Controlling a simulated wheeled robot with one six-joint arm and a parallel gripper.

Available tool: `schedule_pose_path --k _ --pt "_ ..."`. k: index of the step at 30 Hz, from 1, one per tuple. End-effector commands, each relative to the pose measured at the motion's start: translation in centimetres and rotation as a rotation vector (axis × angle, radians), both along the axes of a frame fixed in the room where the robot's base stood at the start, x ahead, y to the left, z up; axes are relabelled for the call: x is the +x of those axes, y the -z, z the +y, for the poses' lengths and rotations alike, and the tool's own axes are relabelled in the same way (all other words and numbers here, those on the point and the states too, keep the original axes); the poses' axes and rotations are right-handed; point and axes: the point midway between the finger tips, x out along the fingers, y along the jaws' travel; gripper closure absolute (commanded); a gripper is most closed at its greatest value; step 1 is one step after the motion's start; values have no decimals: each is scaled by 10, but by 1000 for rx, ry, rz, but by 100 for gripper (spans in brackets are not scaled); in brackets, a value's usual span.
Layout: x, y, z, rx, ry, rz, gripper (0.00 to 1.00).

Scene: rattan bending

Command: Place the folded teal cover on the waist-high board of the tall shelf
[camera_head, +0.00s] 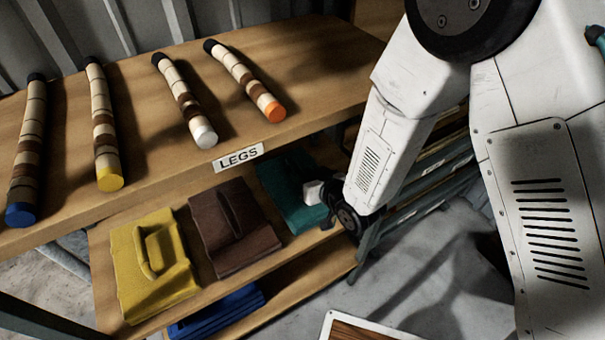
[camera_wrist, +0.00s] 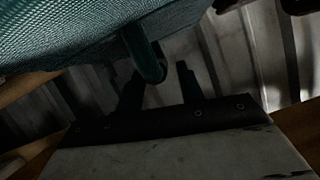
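The folded teal cover (camera_head: 283,187) lies on the board below the one labelled LEGS, at its right end, in the head view. My gripper (camera_head: 318,194) is at its right side, and my arm hides part of that area. In the wrist view the teal cover (camera_wrist: 65,32) fills the upper left, and its strap handle (camera_wrist: 145,54) reaches towards my gripper (camera_wrist: 160,85). The two dark fingers stand apart, with the end of the handle at the gap between them. I see no finger closed on it. The tall shelf's waist-high board cannot be told for sure.
A brown cover (camera_head: 234,228) and a yellow cover (camera_head: 150,266) lie left of the teal one. A blue cover (camera_head: 215,312) is on a lower board. Several striped legs lie on the upper board (camera_head: 310,75).

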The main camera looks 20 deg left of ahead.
Motion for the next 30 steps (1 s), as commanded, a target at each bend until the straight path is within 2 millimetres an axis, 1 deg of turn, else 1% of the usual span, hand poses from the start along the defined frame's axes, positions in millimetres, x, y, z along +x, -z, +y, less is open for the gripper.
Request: schedule_pose_path --k 9,15,20,30 --pt "-37 -26 -52 0 1 -1 62" --pt "-53 -37 -73 0 0 0 62" --pt "-57 -40 -79 0 0 0 62" --pt "-58 -38 -81 -11 0 6 62"
